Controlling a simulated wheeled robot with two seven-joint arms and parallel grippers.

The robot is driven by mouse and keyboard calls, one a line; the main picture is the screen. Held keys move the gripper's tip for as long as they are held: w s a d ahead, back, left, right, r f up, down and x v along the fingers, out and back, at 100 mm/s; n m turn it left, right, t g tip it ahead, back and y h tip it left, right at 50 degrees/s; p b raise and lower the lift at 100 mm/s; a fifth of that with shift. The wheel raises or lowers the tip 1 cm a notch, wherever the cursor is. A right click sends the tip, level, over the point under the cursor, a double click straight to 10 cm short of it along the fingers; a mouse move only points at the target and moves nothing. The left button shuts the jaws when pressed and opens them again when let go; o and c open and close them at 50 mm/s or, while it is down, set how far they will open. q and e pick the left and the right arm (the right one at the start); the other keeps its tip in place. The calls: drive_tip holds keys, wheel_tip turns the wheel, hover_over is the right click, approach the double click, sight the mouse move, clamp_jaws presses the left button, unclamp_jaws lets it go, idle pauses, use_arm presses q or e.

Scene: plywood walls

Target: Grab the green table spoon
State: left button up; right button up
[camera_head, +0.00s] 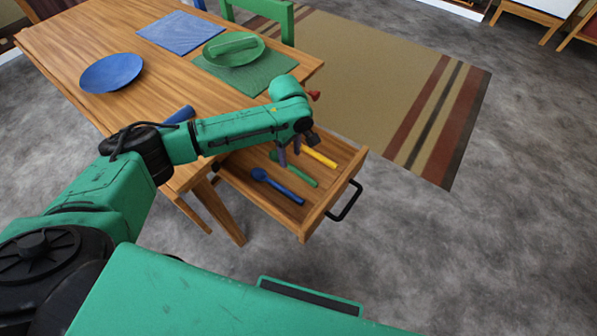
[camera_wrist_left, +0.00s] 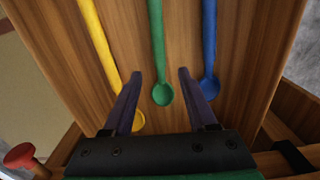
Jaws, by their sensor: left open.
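The green spoon (camera_head: 299,173) lies in an open wooden drawer (camera_head: 316,208), between a blue spoon (camera_head: 278,187) and a yellow spoon (camera_head: 320,157). My left gripper (camera_head: 290,154) points down over the drawer and partly covers the green spoon's far end. In the left wrist view the open fingers (camera_wrist_left: 160,75) sit on either side of the green spoon (camera_wrist_left: 158,45), near its bowl, with nothing held. The yellow spoon (camera_wrist_left: 99,45) is left of the fingers and partly hidden; the blue spoon (camera_wrist_left: 208,45) is close by the right finger. My right gripper is not in view.
The drawer has a black handle (camera_head: 345,203) and raised walls. On the wooden table (camera_head: 150,75) are a blue plate (camera_head: 111,73) and a green plate (camera_head: 233,57) on a green mat (camera_head: 265,75). A red knob (camera_head: 314,96) is near my left wrist.

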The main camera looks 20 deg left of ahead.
sight(291, 165)
use_arm(q)
wheel_tip(291, 165, down, 4)
drive_tip(key=shift+f+b, duration=0.2)
drive_tip(key=shift+b, duration=0.1)
drive_tip(key=shift+r, duration=0.1)
clamp_jaws()
